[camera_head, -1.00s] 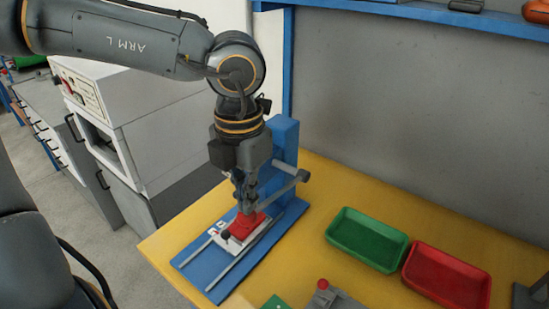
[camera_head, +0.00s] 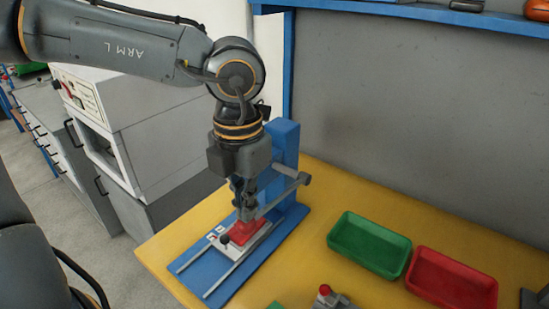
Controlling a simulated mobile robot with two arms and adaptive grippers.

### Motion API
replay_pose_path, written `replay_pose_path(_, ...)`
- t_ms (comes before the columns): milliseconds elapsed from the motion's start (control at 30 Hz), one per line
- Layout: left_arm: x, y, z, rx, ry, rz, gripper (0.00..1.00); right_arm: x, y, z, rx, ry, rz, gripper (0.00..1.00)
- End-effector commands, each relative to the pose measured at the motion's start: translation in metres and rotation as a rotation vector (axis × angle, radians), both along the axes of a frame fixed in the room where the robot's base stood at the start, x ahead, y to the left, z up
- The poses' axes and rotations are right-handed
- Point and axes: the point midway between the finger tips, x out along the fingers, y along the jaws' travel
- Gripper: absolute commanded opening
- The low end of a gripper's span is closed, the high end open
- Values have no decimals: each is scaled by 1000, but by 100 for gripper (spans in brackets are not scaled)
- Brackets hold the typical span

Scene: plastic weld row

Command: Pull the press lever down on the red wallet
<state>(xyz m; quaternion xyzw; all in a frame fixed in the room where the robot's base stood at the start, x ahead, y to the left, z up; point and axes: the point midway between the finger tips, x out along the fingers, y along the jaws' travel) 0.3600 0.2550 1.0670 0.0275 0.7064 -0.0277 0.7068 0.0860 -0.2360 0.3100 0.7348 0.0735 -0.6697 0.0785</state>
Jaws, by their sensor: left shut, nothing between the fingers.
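The blue press (camera_head: 284,145) stands at the back left of the yellow table, on a blue base with two pale rails. Its grey lever (camera_head: 276,204) slopes down to the left from the pivot, partly behind my left gripper. A dark round knob (camera_head: 224,239) shows at the lower left of the gripper; I cannot tell surely that it ends the lever. The red wallet (camera_head: 246,231) lies on a white plate on the base, partly covered by the gripper. My left gripper (camera_head: 248,216) points down over the wallet, shut and empty; contact with the lever is unclear. My right gripper is out of view.
A green tray (camera_head: 370,237) and a red tray (camera_head: 458,270) lie to the right on the yellow table (camera_head: 320,190). A small grey fixture with a red knob (camera_head: 324,290) is at the front edge of view. A grey wall panel (camera_head: 410,120) stands behind.

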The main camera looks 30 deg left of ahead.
Motion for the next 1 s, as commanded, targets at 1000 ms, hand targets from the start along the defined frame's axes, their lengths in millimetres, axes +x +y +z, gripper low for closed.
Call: replay_pose_path(1000, 34, -3, 104, 2, 1, 0, 0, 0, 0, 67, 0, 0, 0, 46)
